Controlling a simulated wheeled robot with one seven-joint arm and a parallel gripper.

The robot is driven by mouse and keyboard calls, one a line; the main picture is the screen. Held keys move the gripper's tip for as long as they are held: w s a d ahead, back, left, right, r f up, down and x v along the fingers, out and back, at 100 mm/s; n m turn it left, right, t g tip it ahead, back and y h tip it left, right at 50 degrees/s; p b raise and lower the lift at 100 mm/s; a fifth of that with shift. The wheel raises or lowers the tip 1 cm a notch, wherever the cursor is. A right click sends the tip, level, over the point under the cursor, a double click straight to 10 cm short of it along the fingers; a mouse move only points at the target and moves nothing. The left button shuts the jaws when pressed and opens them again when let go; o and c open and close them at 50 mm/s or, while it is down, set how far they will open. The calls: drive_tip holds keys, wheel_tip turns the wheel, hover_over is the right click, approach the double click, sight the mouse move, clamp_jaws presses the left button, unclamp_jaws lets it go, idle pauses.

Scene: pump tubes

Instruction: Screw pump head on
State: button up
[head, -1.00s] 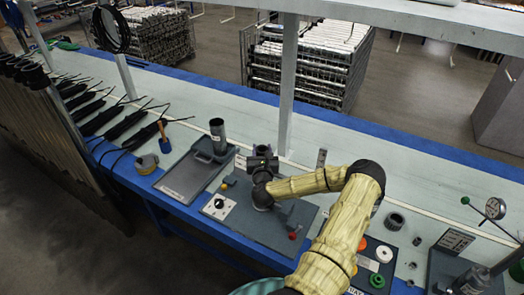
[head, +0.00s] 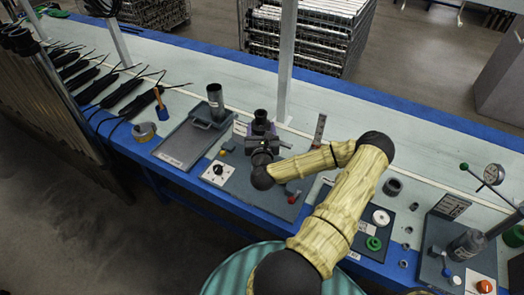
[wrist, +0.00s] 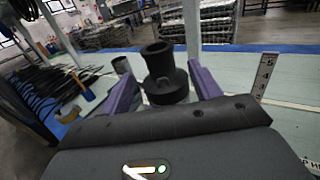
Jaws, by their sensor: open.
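A black pump head (wrist: 161,78) with a flared, funnel-like top stands upright in the wrist view. It also shows in the head view (head: 261,116), just beyond my gripper. My gripper (wrist: 166,90) is open, with one purple finger on each side of the black part and a visible gap on both sides. In the head view my gripper (head: 261,132) is low over the dark work plate (head: 292,207). The lower end of the black part is hidden behind my gripper, so I cannot tell what it rests on.
A dark cylinder (head: 215,98) stands at the grey tray (head: 190,145) to the left. A metal post (head: 287,60) and an upright ruler (head: 319,130) are close behind. A green ring (head: 373,243), white ring (head: 381,217) and gauge stand (head: 490,176) are to the right.

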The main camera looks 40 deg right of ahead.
drive_tip(key=p+v, duration=0.1)
drive_tip(key=v, duration=0.8)
drive_tip(key=shift+s+a, duration=0.3)
drive_tip(key=shift+a, duration=0.1)
idle(0.9)
drive_tip(key=w+a+f+n+g+y, duration=0.2)
drive_tip(key=a+n+y, duration=0.6)
drive_tip(key=n, duration=0.6)
drive_tip(key=w+a+f+n+g+y, duration=0.25)
drive_tip(key=a+n+y, duration=0.25)
drive_tip(key=a+n, duration=0.65)
drive_tip(key=s+a+r+n+g+h, duration=0.1)
drive_tip(key=s+a+r+n+g, duration=0.1)
drive_tip(key=s+r+n, duration=0.4)
drive_tip(key=s+a+r+n+g+h, duration=0.1)
drive_tip(key=s+a+r+n+g, duration=0.1)
drive_tip(key=s+r+n+g, duration=0.3)
wheel_tip(320, 180, up, 5)
drive_tip(key=s+n, duration=0.1)
drive_tip(key=n, duration=0.6)
drive_tip(key=shift+a+p, duration=0.2)
drive_tip(key=shift+p, duration=0.1)
